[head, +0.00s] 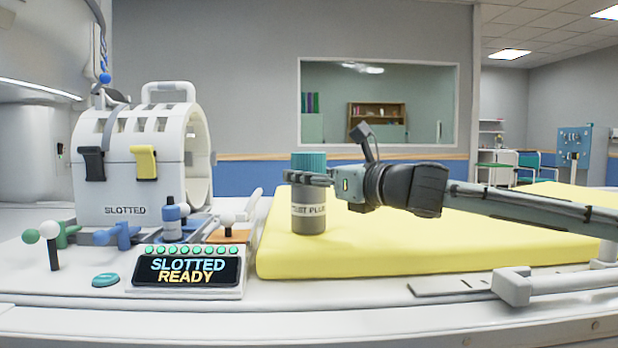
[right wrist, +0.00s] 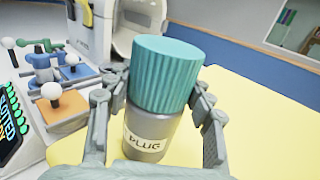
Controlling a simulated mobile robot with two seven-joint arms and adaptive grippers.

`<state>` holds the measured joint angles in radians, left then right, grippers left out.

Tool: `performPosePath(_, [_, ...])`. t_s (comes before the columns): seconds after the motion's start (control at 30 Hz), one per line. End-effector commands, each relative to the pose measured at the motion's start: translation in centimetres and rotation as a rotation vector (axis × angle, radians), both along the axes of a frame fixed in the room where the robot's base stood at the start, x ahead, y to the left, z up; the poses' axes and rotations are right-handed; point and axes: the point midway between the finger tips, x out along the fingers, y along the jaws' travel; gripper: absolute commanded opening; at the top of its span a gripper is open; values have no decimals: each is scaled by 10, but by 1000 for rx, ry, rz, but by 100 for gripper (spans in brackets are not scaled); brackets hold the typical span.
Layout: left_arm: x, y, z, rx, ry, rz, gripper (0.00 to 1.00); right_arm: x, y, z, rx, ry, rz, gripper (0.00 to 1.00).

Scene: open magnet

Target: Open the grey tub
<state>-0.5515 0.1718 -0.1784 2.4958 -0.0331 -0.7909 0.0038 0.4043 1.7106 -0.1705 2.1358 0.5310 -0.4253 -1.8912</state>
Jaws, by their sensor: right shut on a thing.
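The grey tub (head: 308,220) stands upright on the yellow pad in the head view. It has a ribbed teal lid (head: 309,161), which sits on it, and a pale label, partly legible as "PLUG". My right gripper (head: 308,179) comes in from the right and is shut on the tub, its fingers on either side near the lower edge of the lid. In the right wrist view the tub's body (right wrist: 150,125) and the lid (right wrist: 168,72) show between the fingers. I cannot tell exactly whether the fingers press on lid or body. My left gripper is not in view.
The yellow pad (head: 440,240) is clear around the tub. Left of it are a white slotted housing (head: 130,190), several coloured levers and knobs, and a display (head: 187,271) reading "SLOTTED READY". A white rail fitting (head: 515,287) lies at the front right.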

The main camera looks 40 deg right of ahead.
Motion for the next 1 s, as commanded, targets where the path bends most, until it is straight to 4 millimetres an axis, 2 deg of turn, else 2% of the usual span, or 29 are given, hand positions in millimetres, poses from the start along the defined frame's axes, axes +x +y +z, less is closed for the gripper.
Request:
performPosePath(0.33, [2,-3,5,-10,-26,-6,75,0,0,0,0,-4,0,0])
performPosePath(0.37, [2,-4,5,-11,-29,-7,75,0,0,-2,1,1,0,54])
performPosePath(0.5, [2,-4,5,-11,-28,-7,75,0,0,-2,1,1,0,71])
performPosePath(0.53, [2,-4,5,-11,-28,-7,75,0,0,-2,1,0,0,73])
performPosePath(1.0, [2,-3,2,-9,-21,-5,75,-2,0,0,-3,-1,0,73])
